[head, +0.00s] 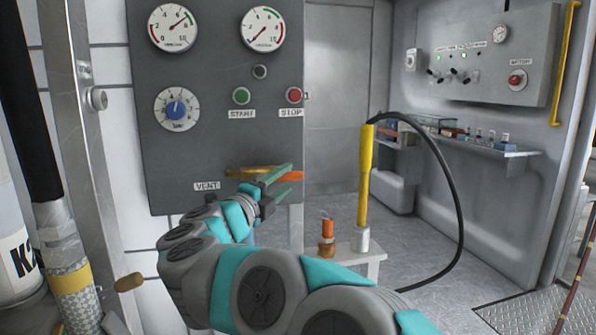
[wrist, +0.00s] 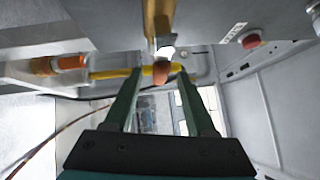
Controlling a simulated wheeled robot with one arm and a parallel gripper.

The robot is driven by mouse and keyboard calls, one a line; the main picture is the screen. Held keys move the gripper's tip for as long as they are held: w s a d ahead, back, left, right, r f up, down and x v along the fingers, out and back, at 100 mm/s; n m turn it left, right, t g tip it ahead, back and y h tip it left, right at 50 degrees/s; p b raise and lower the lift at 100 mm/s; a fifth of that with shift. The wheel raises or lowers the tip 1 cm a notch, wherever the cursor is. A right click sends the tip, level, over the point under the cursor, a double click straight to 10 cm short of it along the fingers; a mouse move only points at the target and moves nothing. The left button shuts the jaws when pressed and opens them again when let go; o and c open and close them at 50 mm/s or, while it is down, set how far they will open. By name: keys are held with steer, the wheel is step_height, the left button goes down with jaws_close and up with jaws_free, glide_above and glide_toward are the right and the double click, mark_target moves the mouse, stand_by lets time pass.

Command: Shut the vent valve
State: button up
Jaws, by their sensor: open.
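The vent valve (head: 240,173) sticks out from the grey panel just right of the VENT label (head: 207,186). It shows as a brass-yellow and orange bar, partly covered by my gripper. In the wrist view the brass valve (wrist: 158,20) comes down from the top, with a rounded orange end (wrist: 161,73) between my fingertips. My gripper (head: 278,180) is open, with its green fingers at the valve's right end. In the wrist view the gripper (wrist: 159,74) has one finger on each side of the orange end, with gaps showing. I cannot tell whether either finger touches it.
The panel (head: 215,120) carries two gauges, a blue knob (head: 176,110), START (head: 241,96) and STOP (head: 294,95) buttons. A yellow tool (head: 364,180) with a black hose and an orange-topped item (head: 327,235) stand on a small stand below right. Floor beyond is clear.

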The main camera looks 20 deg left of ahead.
steer(key=f+x, duration=0.1)
steer(key=x, duration=0.5)
steer(key=shift+r+p, duration=0.3)
steer(key=shift+r, duration=0.25)
steer(key=shift+w, duration=0.1)
jaws_close()
stand_by(0.7)
